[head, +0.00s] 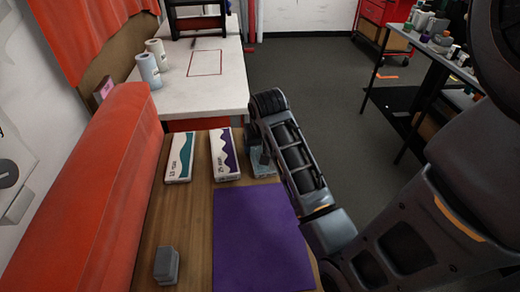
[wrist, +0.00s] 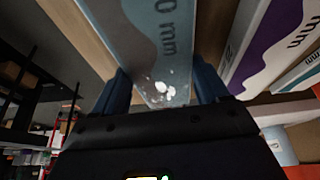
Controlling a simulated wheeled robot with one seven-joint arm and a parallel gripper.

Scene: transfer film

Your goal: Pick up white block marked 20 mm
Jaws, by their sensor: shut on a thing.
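A pale block with a grey-blue face (wrist: 155,40) lies between my gripper's fingers; its printing ends in "0 mm", and the rest is cut off. In the head view the block (head: 263,168) is at the right end of a row on the wooden top, partly hidden by my arm. My gripper (wrist: 162,78) is shut on it, with one finger on each side. In the head view my gripper (head: 260,152) is mostly hidden by the arm. I cannot tell whether the block is lifted.
A white block with a purple wave (head: 225,155) stands just left of the held one. A white block with a teal wave (head: 180,158) is further left. A purple mat (head: 255,240) and a small grey block (head: 166,266) lie nearer. A red padded backrest (head: 95,190) borders the left.

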